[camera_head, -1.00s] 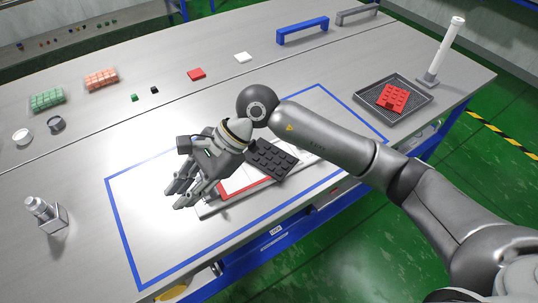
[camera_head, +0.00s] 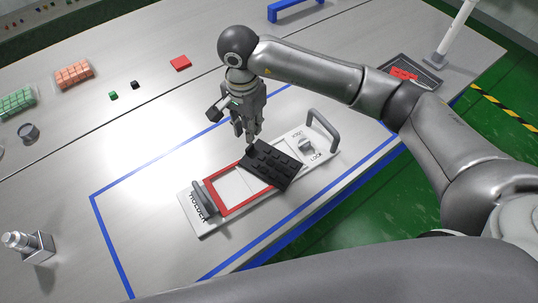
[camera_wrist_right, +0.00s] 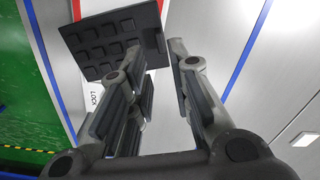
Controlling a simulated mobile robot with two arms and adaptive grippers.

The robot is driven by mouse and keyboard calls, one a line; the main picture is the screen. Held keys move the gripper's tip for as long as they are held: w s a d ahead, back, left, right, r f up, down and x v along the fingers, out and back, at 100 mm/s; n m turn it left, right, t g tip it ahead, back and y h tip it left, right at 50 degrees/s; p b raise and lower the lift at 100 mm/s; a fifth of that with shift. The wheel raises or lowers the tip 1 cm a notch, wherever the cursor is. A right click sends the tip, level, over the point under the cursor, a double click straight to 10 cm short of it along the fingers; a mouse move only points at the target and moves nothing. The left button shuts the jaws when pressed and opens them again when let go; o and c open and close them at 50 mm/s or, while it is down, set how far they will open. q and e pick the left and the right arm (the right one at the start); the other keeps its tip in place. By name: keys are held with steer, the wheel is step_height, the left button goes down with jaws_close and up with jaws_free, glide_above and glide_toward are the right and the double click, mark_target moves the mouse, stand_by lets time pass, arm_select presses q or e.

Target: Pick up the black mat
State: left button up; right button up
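The black mat (camera_head: 272,165), a dark slab with rows of raised squares, lies at an angle across a pale board (camera_head: 310,162), overlapping one end of its red frame (camera_head: 236,208). My right gripper (camera_head: 249,143) points down at the mat's upper-left corner in the head view. In the right wrist view the gripper (camera_wrist_right: 158,58) is open, with a clear gap between its fingers. The mat (camera_wrist_right: 105,42) lies beyond the fingertips, its edge partly behind the left finger. Whether a finger touches the mat I cannot tell. My left gripper is out of view.
The board has a dark handle at each end and a small knob. A blue taped outline (camera_head: 112,245) surrounds it. A metal fixture (camera_head: 35,247) stands at left. A dark tray (camera_head: 425,75) with a red piece lies at right. Bare tabletop is left of the board.

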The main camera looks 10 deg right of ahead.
mark_target(250, 146)
steer(key=shift+s+f, duration=0.2)
steer(key=shift+f, duration=0.85)
steer(key=shift+w+f, duration=0.15)
steer(key=shift+f, duration=0.15)
step_height(250, 146, down, 5)
steer(key=p, duration=0.2)
steer(key=shift+r+p, duration=0.15)
steer(key=shift+p, duration=0.25)
steer(key=shift+a+f, duration=0.1)
steer(key=shift+f, duration=0.2)
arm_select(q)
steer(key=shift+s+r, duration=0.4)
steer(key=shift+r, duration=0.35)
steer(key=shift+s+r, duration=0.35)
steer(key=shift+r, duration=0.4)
arm_select(e)
jaws_close()
